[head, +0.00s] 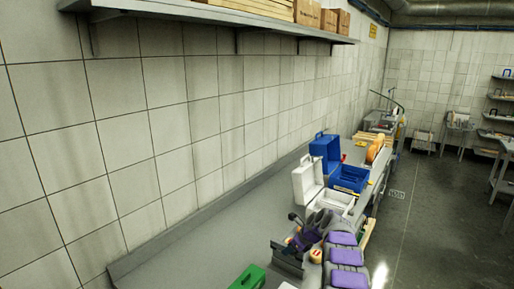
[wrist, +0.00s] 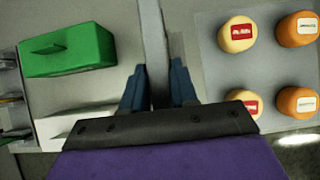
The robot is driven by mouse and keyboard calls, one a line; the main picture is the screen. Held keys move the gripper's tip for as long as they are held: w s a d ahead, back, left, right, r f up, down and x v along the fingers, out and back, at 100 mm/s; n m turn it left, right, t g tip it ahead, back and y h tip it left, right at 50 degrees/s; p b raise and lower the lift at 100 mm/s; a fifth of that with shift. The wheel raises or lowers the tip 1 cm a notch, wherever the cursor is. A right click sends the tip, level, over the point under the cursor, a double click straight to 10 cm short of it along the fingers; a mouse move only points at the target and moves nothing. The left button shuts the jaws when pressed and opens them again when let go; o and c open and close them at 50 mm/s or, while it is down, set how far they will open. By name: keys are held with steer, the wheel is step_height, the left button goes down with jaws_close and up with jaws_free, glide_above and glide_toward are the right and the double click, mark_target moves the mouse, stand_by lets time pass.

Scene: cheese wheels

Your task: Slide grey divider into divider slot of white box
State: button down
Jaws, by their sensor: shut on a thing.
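My gripper (wrist: 158,88), with dark blue fingers, is shut on the grey divider (wrist: 153,35), a thin plate seen nearly edge-on in the wrist view. In the head view the divider (head: 286,260) hangs as a dark grey plate below my gripper (head: 296,247), over the near part of the bench. The white box (head: 335,201) stands open farther along the bench, its lid raised on the left side. The divider is apart from this box. The slot inside the box is too small to make out.
A grey tray (wrist: 212,72) with yellow and orange cheese wheels (wrist: 238,35) lies right of the divider in the wrist view. A green box (wrist: 68,50) with a handle is on the left. An open blue box (head: 348,177) stands beyond the white one. The bench's wall side is clear.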

steer(key=shift+r, duration=0.2)
steer(key=shift+d+r+p, duration=0.2)
steer(key=shift+r+p, duration=0.15)
steer(key=shift+p, duration=0.05)
steer(key=shift+r, duration=0.1)
steer(key=shift+r+p, duration=0.15)
steer(key=shift+p, duration=0.15)
step_height(320, 180, up, 3)
steer(key=p, duration=0.3)
steer(key=shift+p, duration=0.35)
steer(key=shift+s, duration=0.1)
